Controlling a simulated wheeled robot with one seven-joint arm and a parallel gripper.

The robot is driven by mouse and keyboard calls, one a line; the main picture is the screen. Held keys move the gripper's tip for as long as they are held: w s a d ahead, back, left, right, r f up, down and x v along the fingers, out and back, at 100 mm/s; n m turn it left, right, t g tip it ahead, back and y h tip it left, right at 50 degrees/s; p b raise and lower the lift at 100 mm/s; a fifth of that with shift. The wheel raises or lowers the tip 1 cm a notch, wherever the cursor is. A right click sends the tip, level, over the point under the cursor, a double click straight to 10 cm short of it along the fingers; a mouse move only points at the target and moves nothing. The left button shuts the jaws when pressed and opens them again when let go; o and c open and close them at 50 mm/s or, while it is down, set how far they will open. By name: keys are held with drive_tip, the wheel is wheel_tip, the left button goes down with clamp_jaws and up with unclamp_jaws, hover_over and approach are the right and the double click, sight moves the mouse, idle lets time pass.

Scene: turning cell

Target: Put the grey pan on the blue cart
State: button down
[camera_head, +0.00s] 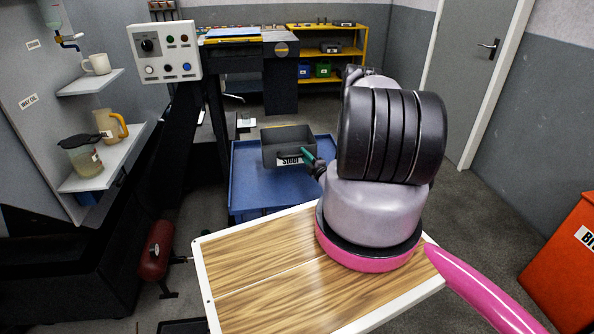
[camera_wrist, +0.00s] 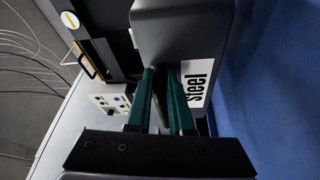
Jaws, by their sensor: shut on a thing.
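The grey pan (camera_head: 284,140) is a dark, open box with a "steel" label on its near side. In the head view it appears over the far part of the blue cart (camera_head: 258,188); I cannot tell whether its bottom touches the cart. My gripper (camera_head: 306,154), with green fingers, is shut on the pan's near side, by the label. In the wrist view the fingers (camera_wrist: 161,82) close around a dark part of the pan (camera_wrist: 170,28), and the blue cart (camera_wrist: 270,80) fills the right side. My arm hides the cart's right part.
A dark machine and a yellow rack (camera_head: 345,52) stand behind. An orange-red bin (camera_head: 568,265) is at the right. The near part of the cart top is bare.

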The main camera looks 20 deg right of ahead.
sight(300, 164)
wheel_tip(300, 164, down, 7)
drive_tip(key=shift+d, duration=0.1)
drive_tip(key=c, duration=0.8)
unclamp_jaws()
